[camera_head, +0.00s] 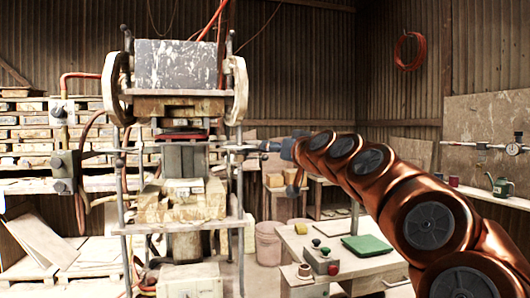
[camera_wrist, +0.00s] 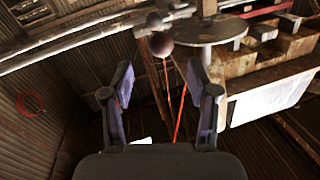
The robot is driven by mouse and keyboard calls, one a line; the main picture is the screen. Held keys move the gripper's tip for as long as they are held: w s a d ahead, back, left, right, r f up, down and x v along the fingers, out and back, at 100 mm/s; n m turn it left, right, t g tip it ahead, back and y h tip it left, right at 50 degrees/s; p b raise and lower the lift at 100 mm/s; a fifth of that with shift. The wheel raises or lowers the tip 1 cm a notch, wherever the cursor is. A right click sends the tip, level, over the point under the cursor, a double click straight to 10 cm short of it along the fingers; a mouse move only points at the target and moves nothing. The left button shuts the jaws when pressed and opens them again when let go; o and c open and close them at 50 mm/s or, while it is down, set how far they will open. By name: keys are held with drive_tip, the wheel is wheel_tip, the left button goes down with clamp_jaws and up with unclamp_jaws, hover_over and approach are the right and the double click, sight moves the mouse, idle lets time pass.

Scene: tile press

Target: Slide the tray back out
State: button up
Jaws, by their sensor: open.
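The tile press (camera_head: 185,150) stands left of centre, with a heavy block on top and a pale stepped block (camera_head: 180,203) low in its frame. A thin red slab (camera_head: 181,135) shows under the upper block; I cannot tell whether it is the tray. My gripper (camera_head: 268,146) is at the press's right side, small and partly merged with the rods there. In the wrist view my gripper (camera_wrist: 160,70) is open and empty, fingers apart. A dark round knob (camera_wrist: 160,44) lies just beyond the fingertips, roughly centred between them; contact is not visible.
A white table (camera_head: 350,262) at the lower right holds a control box (camera_head: 320,260) with coloured buttons and a green slab (camera_head: 367,245). A bucket (camera_head: 268,243) stands behind it. Stacked boards (camera_head: 30,140) fill the left. A wheel-like disc (camera_wrist: 210,30) is close by in the wrist view.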

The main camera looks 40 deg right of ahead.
drive_tip(key=shift+p+x, duration=0.3)
drive_tip(key=shift+x, duration=3.5)
drive_tip(key=shift+a, duration=0.1)
clamp_jaws()
